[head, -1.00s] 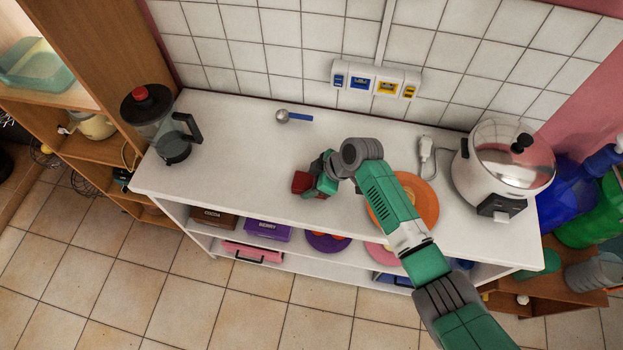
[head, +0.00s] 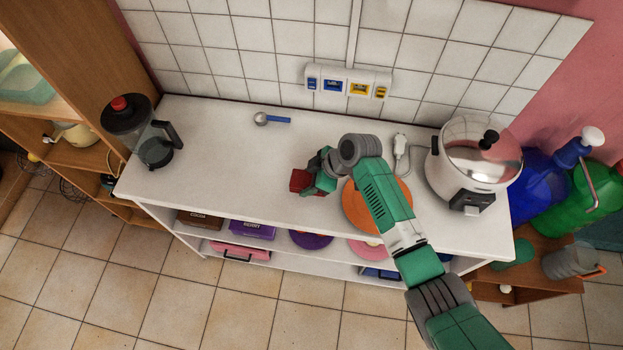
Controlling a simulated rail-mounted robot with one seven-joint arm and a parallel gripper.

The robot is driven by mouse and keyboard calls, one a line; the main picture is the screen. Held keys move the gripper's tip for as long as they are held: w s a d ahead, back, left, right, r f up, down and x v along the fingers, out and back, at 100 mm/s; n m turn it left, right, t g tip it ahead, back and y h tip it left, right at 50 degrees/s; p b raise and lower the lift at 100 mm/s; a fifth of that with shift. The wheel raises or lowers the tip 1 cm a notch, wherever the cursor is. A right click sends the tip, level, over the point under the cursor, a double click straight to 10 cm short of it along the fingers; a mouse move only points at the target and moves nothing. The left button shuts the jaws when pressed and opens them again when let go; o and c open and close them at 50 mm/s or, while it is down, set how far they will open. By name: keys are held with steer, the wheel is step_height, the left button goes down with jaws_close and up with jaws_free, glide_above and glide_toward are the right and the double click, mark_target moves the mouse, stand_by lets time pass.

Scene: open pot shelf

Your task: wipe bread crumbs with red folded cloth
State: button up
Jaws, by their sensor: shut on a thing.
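My gripper (head: 312,182) is low over the front middle of the white shelf top (head: 215,160). It is shut on the red folded cloth (head: 298,181), which shows as a small dark red block at the left of the jaws. The cloth is at or just above the surface; I cannot tell if it touches. I cannot make out any bread crumbs on the shelf top. My arm hides part of the surface right of the cloth.
An orange plate (head: 355,208) lies partly under my forearm. A blue-handled scoop (head: 272,119) lies behind. The top between jug and cloth is clear.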

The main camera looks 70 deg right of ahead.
steer(key=shift+r+p, duration=1.55)
steer(key=shift+r, duration=0.65)
